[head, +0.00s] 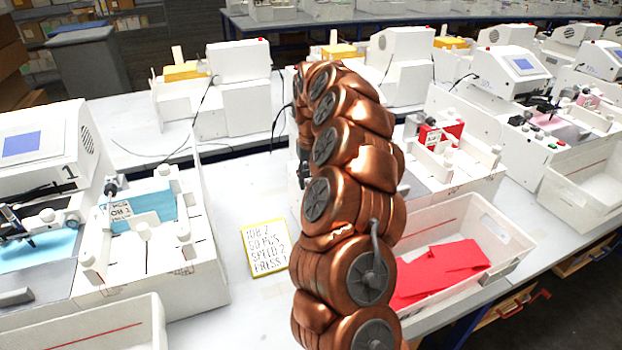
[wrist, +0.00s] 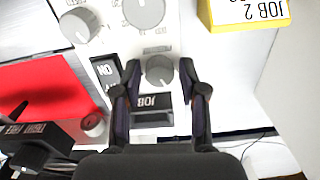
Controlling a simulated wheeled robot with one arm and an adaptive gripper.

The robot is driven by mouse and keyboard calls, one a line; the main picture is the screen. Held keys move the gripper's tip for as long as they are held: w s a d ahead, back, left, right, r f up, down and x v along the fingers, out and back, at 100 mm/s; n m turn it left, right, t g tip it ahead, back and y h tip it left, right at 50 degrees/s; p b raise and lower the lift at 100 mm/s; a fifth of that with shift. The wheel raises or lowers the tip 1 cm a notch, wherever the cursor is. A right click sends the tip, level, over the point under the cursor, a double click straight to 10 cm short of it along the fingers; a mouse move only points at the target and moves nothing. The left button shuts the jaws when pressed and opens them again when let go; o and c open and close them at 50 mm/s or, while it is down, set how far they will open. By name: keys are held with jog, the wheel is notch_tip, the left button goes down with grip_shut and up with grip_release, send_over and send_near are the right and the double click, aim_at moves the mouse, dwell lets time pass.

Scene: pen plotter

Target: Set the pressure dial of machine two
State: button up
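In the wrist view, my gripper (wrist: 159,68) is open, with one dark finger on each side of a small grey round dial (wrist: 160,70). Gaps show between dial and fingers. A JOB window (wrist: 152,101) lies just below the dial. Two larger grey dials, one at upper left (wrist: 80,25) and one at the top (wrist: 145,10), sit on the same white panel. Their labels are too small or blurred to read, so I cannot tell which is pressure. In the head view, my copper arm hides the panel and most of this machine; my gripper is hidden there.
A yellow-edged note (head: 266,248) reads JOB 2, 50 PCS, SPEED 2 and PRESS; its last figure is unclear. An ON switch (wrist: 106,72) sits left of the dial. Machine one (head: 40,150) stands left. A white bin (head: 505,232) holding red sheets (head: 440,270) stands right.

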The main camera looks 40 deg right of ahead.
grip_shut()
jog(key=shift+n, duration=0.4)
jog(key=n+b, duration=0.2)
jog(key=shift+f+n, duration=0.1)
jog(key=shift+n, duration=0.2)
jog(key=n+b, duration=0.1)
jog(key=n, duration=0.4)
jog(key=shift+n, duration=0.4)
jog(key=shift+o, duration=1.8)
grip_release()
